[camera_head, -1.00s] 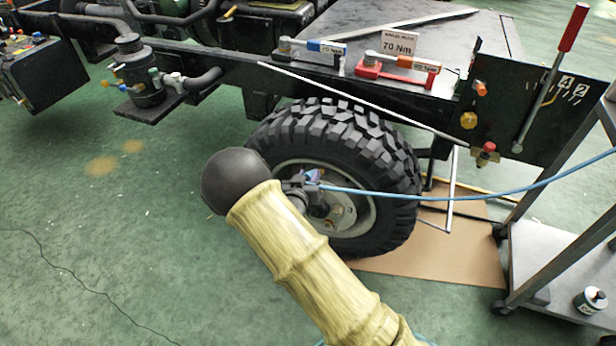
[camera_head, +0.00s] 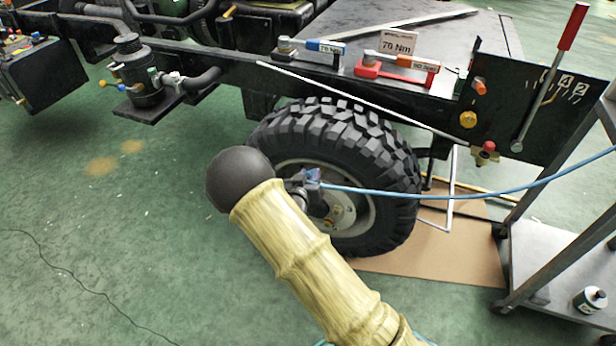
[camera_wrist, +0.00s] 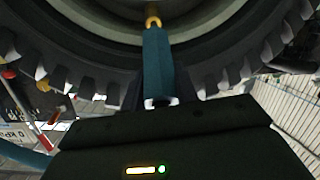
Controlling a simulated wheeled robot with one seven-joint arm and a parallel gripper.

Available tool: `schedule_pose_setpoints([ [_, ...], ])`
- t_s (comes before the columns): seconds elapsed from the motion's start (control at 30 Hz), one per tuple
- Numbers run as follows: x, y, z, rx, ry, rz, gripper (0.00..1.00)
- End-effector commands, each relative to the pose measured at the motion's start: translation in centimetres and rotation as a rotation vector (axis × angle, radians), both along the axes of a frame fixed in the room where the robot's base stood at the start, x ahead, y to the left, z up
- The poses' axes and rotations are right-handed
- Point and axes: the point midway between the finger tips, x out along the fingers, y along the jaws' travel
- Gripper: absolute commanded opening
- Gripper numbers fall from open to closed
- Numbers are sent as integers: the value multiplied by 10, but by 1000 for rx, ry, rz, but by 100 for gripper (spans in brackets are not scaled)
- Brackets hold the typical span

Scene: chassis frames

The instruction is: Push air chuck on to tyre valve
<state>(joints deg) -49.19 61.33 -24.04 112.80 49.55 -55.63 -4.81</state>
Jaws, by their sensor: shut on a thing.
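The tyre (camera_head: 335,130) stands upright under the chassis, with its pale wheel rim (camera_head: 355,228) facing me. My gripper (camera_head: 304,186) is in front of the wheel, partly hidden by my arm. It is shut on the air chuck (camera_head: 313,176), whose blue hose runs off to the right. In the wrist view the chuck (camera_wrist: 158,65) is a teal body pointing at the rim. A brass-coloured end (camera_wrist: 153,20) shows at its far tip, over the rim. The tyre valve cannot be told apart, so I cannot tell whether the chuck touches it.
The chassis rail (camera_head: 225,62) runs above the tyre. A red torque wrench (camera_head: 398,68) and a blue one (camera_head: 312,50) lie on top. A grey trolley (camera_head: 555,262) stands at the right, and a brown board (camera_head: 440,262) lies under the wheel. The green floor at left is open.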

Motion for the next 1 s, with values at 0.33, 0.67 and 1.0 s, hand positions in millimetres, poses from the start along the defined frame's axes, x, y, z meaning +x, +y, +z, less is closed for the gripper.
schedule_pose_setpoints([
  [0.33,6,-2,-4,1,-1,0,3],
  [0.67,11,-4,-8,0,-1,0,3],
  [1.0,16,-5,-12,0,-2,2,3],
])
